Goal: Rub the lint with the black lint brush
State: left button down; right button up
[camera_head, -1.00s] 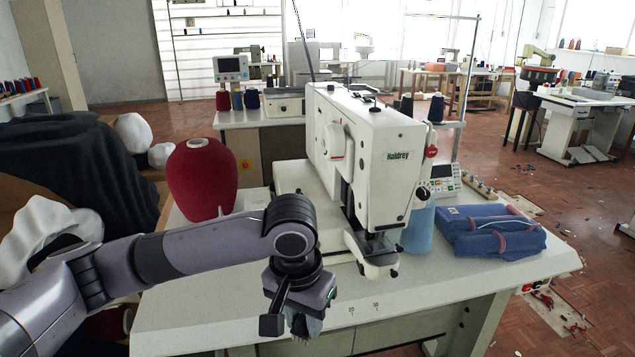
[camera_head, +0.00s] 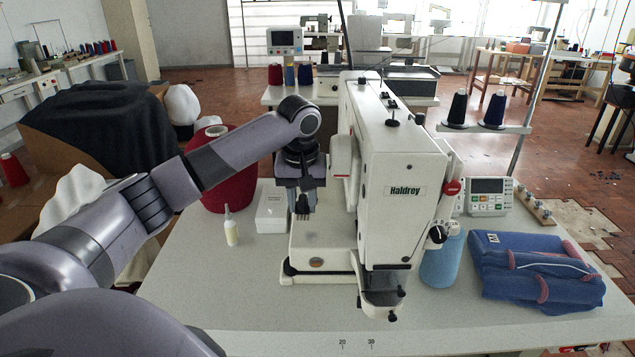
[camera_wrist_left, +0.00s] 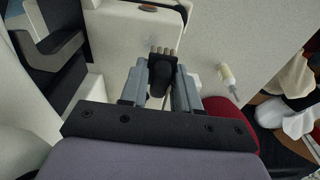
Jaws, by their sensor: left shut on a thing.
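My left gripper (camera_head: 301,203) is over the left part of the sewing machine's white bed (camera_head: 318,238), left of the machine head (camera_head: 400,180). In the left wrist view my left gripper (camera_wrist_left: 162,85) is shut on the black lint brush (camera_wrist_left: 163,72). The brush's short bristles (camera_wrist_left: 160,50) stick out past the fingertips. In the head view the bristles (camera_head: 302,216) point down toward the bed; I cannot tell whether they touch it. My right gripper is not in view.
A small glue-like bottle (camera_head: 231,227) and a white box (camera_head: 271,212) stand left of the bed, before a red thread cone (camera_head: 222,185). A blue cone (camera_head: 441,262) and folded denim (camera_head: 537,272) lie to the right. The table's front (camera_head: 250,315) is clear.

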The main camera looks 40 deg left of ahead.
pick_arm(q)
jog(key=shift+w+a+r, duration=0.1)
jog(key=shift+w+a, duration=0.3)
jog(key=shift+w, duration=0.1)
send_over(304, 237)
jog(key=shift+s+d+f, duration=0.1)
jog(key=shift+f, duration=1.4)
jog(key=shift+s+d+f, duration=0.1)
jog(key=shift+f, duration=1.4)
jog(key=shift+f, duration=1)
jog(key=shift+w, duration=0.1)
